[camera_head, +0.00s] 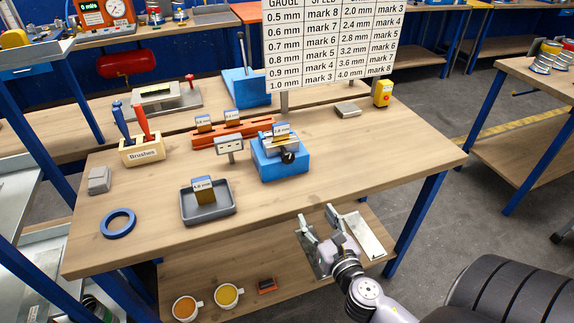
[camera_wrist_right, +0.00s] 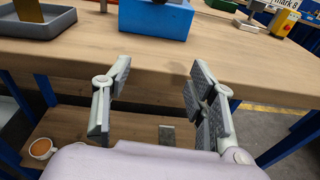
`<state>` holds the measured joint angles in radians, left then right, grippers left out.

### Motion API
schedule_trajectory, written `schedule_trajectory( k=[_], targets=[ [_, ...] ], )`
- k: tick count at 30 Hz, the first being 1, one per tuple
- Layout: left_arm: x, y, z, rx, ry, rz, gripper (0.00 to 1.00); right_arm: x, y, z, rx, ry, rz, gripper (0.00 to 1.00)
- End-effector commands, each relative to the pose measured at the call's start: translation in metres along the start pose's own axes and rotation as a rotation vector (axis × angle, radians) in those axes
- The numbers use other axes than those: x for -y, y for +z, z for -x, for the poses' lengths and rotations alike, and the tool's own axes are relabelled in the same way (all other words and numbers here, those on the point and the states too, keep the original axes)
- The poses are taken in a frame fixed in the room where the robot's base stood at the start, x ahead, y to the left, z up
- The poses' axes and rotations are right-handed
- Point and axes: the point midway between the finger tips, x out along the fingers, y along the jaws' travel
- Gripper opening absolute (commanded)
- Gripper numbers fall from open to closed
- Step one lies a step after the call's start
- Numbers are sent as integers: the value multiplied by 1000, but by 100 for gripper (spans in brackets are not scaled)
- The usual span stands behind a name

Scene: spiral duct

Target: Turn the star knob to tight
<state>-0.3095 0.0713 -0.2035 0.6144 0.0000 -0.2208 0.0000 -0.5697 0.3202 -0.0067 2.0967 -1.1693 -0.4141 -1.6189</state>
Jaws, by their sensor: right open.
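A dark star knob (camera_head: 288,157) sits on the front of a blue fixture (camera_head: 268,168) on the wooden workbench. The fixture carries a metal top and a small labelled block (camera_head: 281,134). My right gripper (camera_head: 317,216) is open and empty in front of the bench's front edge, below and to the right of the fixture. In the right wrist view its two fingers (camera_wrist_right: 160,78) are spread apart, with the blue fixture (camera_wrist_right: 155,18) beyond them; the knob cannot be made out there. My left gripper is not in view.
A grey tray (camera_head: 208,215) with a labelled block and a blue ring (camera_head: 118,223) lie left of the fixture. A small sign (camera_head: 229,145) stands close beside it. A chart board (camera_head: 333,45) stands behind. The bench top (camera_head: 370,160) right of the fixture is mostly clear.

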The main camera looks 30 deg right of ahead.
Motion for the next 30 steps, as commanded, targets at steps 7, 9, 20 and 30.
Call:
schedule_trajectory(
  k=[7, 9, 20, 30],
  targets=[
    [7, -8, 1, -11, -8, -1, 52, -8, 56, 4, 120, 8, 184, 52],
    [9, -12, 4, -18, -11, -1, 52, -8, 58, -3, 122, 8, 184, 52],
    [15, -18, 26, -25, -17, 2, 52, -9, 68, -76, 121, 7, 180, 52],
    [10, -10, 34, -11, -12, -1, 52, -11, 73, -143, 118, 7, 177, 52]
  ],
)
